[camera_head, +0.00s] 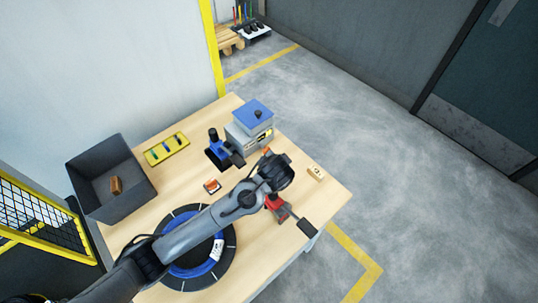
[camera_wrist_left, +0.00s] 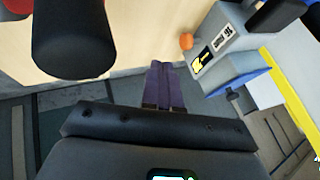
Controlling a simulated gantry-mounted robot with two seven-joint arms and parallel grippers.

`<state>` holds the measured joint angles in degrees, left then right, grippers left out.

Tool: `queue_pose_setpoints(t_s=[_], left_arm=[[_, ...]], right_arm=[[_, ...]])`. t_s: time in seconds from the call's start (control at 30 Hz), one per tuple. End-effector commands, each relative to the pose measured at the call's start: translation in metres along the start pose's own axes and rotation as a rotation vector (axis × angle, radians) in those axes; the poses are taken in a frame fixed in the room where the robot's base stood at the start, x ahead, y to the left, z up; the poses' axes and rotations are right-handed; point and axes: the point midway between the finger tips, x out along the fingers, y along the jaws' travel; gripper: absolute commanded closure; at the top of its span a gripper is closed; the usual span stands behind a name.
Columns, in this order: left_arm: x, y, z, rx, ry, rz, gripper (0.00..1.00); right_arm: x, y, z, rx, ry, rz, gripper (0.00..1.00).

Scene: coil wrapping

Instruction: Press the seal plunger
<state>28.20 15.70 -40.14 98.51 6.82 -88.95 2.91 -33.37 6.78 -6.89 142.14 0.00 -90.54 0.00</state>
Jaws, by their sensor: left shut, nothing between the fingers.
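A grey box-shaped machine (camera_head: 243,136) with a blue top stands at the table's back. A black knob (camera_head: 258,114) sits on that top; I cannot tell whether it is the seal plunger. In the left wrist view the machine's grey body (camera_wrist_left: 218,36) shows at the upper right, with a printed label and an orange knob (camera_wrist_left: 186,41). My left gripper (camera_wrist_left: 163,68) is shut and empty, its dark fingers apart from the machine. A red tool (camera_head: 279,209) with a black handle (camera_head: 306,228) is beside my wrist.
A blue stand (camera_head: 214,137) with a dark base is left of the machine. A grey bin (camera_head: 104,204), yellow tray (camera_head: 166,148), small orange-and-white item (camera_head: 212,186) and wooden block (camera_head: 316,173) are on the table. My arm crosses above a coil (camera_head: 226,243).

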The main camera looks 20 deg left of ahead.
Motion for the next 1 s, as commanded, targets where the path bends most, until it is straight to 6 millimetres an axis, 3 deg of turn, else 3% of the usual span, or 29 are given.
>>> queue_pose_setpoints(t_s=[0.27,0.73,1.0], left_arm=[[0.019,0.0,0.001,-0.001,-0.003,0.0,1.0],[0.102,0.001,0.001,0.0,-0.002,0.001,1.0],[0.115,-0.028,0.0,-0.001,0.0,0.0,1.0]], right_arm=[[0.003,0.001,0.0,-0.003,0.002,0.003,1.0],[0.015,0.001,0.004,-0.003,0.002,0.003,1.0],[0.015,0.001,0.004,-0.003,0.001,0.003,1.0]])
